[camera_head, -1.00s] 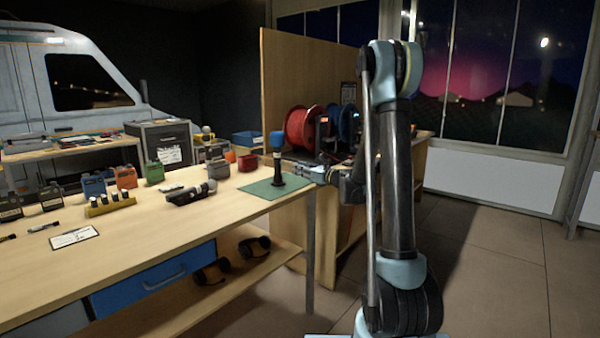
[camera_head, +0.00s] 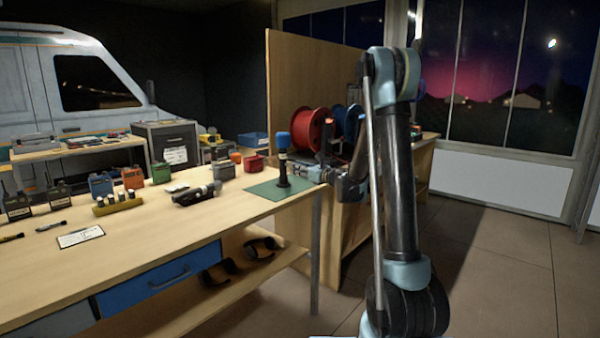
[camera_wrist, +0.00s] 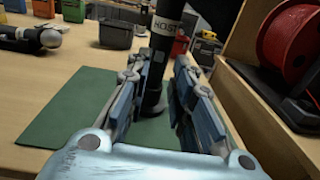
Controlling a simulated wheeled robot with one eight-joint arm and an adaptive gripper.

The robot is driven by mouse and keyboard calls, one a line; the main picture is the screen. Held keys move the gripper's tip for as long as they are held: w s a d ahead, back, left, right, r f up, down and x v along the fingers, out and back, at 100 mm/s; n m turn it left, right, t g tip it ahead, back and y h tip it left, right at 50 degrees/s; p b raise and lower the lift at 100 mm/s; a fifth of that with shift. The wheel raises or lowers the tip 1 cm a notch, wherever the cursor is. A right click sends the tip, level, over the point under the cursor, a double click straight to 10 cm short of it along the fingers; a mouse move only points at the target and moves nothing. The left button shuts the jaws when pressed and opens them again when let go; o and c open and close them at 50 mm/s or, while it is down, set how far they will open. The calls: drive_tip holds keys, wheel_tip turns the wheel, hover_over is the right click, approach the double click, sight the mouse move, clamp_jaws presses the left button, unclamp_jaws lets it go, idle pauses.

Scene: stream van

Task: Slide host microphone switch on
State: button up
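The host microphone (camera_head: 282,165) has a blue head and a black body, and stands upright on a green mat (camera_head: 262,190) at the table's right end. In the wrist view its black body (camera_wrist: 160,58) carries a white band lettered "HOST", partly cut off. My gripper (camera_head: 314,174) is just right of the microphone in the head view. In the wrist view my gripper (camera_wrist: 161,72) is open, with the microphone's lower body showing in the gap between the fingers. I cannot tell whether either finger touches it. I cannot make out the switch.
Another microphone (camera_head: 197,194) lies on the wooden table (camera_head: 150,232) left of the mat. Radios, small cases and a yellow battery holder (camera_head: 118,206) stand farther left. A wooden partition (camera_head: 300,85) and a red cable reel (camera_wrist: 285,42) stand close behind and right of my gripper.

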drive_tip(key=shift+x, duration=2.15)
clamp_jaws()
